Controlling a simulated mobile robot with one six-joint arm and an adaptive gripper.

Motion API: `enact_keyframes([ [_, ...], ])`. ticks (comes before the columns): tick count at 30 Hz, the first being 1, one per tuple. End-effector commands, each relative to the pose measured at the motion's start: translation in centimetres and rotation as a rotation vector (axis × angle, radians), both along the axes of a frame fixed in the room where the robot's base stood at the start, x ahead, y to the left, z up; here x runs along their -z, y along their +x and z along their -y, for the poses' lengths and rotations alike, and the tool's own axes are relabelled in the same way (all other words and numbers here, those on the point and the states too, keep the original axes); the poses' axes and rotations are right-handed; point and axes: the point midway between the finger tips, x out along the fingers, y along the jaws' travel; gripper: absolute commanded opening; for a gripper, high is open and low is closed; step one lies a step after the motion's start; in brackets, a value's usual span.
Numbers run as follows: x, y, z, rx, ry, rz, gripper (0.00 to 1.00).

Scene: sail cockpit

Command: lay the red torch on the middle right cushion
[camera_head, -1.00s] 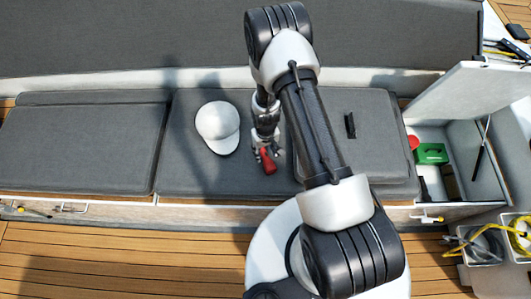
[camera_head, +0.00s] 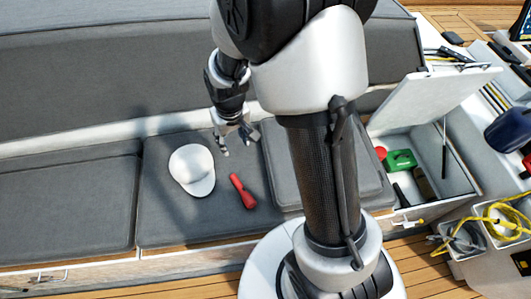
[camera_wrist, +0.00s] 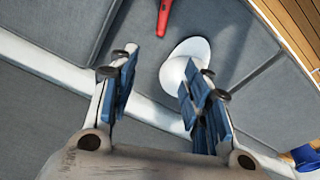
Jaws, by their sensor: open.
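The red torch (camera_head: 242,191) lies on the grey seat cushion (camera_head: 165,222) in the middle of the bench, right of a white cap and close to the raised cushion on the right. It also shows at the top of the wrist view (camera_wrist: 163,17). My gripper (camera_head: 238,145) is open and empty, above the rear of that cushion, up and behind the torch and apart from it. In the wrist view its spread fingers (camera_wrist: 158,75) have nothing between them. My arm hides part of the right cushion.
The white cap (camera_head: 191,169) lies left of the torch. A thicker grey cushion (camera_head: 283,180) stands to the right. Further right is an open locker with a raised lid (camera_head: 430,98) and a green box (camera_head: 400,160) inside. The left cushion (camera_head: 65,210) is bare.

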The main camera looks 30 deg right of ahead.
Motion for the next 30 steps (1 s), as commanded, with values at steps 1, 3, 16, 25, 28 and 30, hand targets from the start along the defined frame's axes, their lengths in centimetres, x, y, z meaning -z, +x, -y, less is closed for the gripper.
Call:
enact_keyframes([
  [1, -3.0, -0.6, 0.0, 0.004, 0.000, 0.030, 0.44],
  [3, -6.4, -2.0, 0.0, 0.010, 0.002, 0.057, 0.44],
  [16, -19.8, -15.0, -0.1, 0.043, 0.012, 0.214, 0.44],
  [25, -21.3, -20.5, -0.2, 0.056, 0.018, 0.269, 0.44],
  [28, -21.4, -20.9, -0.2, 0.057, 0.018, 0.272, 0.44],
  [30, -21.4, -20.9, -0.2, 0.057, 0.018, 0.271, 0.44],
])
